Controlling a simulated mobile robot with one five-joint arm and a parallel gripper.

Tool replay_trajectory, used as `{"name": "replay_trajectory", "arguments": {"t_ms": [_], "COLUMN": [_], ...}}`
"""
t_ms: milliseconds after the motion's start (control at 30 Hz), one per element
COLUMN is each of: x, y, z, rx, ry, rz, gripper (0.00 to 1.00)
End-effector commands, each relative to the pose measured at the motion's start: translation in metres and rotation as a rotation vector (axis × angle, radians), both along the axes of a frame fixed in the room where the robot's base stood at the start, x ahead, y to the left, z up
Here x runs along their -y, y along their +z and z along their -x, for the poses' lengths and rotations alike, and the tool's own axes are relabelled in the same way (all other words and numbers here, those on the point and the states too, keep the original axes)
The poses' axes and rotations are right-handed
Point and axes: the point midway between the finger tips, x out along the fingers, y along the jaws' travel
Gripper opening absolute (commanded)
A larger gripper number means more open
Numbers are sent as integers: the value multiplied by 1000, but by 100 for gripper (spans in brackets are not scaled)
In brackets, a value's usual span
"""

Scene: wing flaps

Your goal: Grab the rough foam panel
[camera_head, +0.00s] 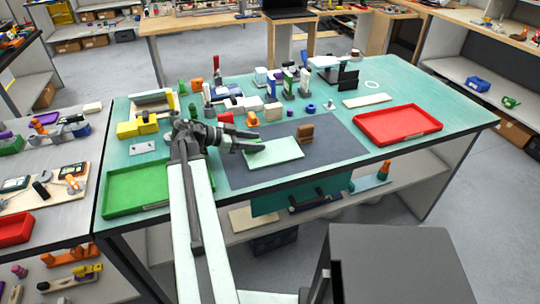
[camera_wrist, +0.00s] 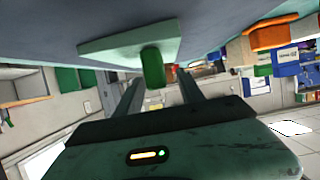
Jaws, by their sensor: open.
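A pale green flat panel (camera_head: 281,151), which may be the foam panel, lies on the dark grey mat; its roughness cannot be told. It also shows in the wrist view (camera_wrist: 108,46) at the top. My gripper (camera_head: 256,147) is low over the panel's left end. In the wrist view my gripper (camera_wrist: 158,79) has its two fingers apart. A small green block (camera_wrist: 153,67) shows at the panel's edge, in line with the gap between the fingers. I cannot tell whether the fingers touch the panel.
A brown block (camera_head: 306,132) stands by the panel's far right corner. A red tray (camera_head: 398,141) lies to the right and a green tray (camera_head: 125,206) to the left. Several small parts crowd the back of the table. The grey mat (camera_head: 340,150) is clear right of the panel.

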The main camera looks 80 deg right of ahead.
Motion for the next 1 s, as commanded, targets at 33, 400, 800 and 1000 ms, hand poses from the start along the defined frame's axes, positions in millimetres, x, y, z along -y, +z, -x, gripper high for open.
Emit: {"name": "replay_trajectory", "arguments": {"t_ms": [33, 400, 800, 1000], "x": [2, 8, 8, 8], "y": [-8, -10, -10, -10], "z": [9, 20, 19, 19], "rx": [0, 0, 0, 1], "ry": [-3, 1, 1, 1], "rz": [0, 0, 0, -1], "gripper": [45, 26, 0, 0]}}
